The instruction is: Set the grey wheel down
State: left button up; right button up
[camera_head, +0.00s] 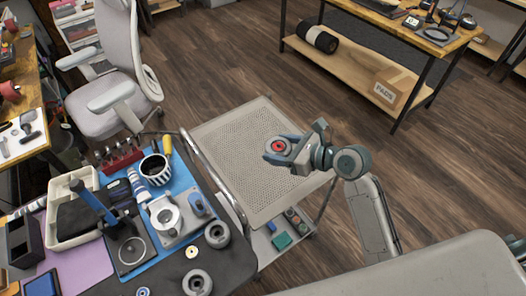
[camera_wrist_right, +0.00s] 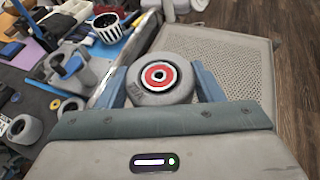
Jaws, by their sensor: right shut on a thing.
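The grey wheel with a red hub (camera_head: 278,146) is held between the blue fingers of my right gripper (camera_head: 279,150). It appears over the grey perforated tray top of a cart (camera_head: 228,135); I cannot tell whether it touches the tray. In the right wrist view the wheel (camera_wrist_right: 160,97) sits between the two fingers, its red, white and black hub facing the camera. The perforated top (camera_wrist_right: 235,62) lies behind and to the right. My left gripper is not in view.
Left of the cart is a crowded workbench with a blue mat (camera_head: 181,177), a striped cup (camera_head: 155,169) and other grey wheels (camera_head: 217,235) on a dark mat. A chrome rail (camera_head: 215,178) edges the cart. The visible tray surface around the gripper is clear.

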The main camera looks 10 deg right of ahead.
aim_at(261, 195)
jog(key=a+f+b, duration=0.1)
jog(key=f, duration=0.4)
jog(key=a+f+m+t+h+b, duration=0.1)
jog(key=a+f, duration=0.1)
jog(key=f, duration=0.4)
jog(key=a+f+m+t+h, duration=0.1)
jog(key=a+f, duration=0.1)
jog(key=f, duration=0.4)
jog(key=shift+s+a+f+b, duration=0.2)
jog(key=shift+a+f+b, duration=0.05)
jog(key=shift+b, duration=0.15)
jog(key=shift+f, duration=0.15)
jog(key=o, duration=1.1)
jog(key=shift+o, duration=0.2)
jog(key=v, duration=1.2)
jog(key=shift+a+r, duration=0.15)
jog(key=shift+r, duration=0.15)
jog(key=shift+s, duration=0.1)
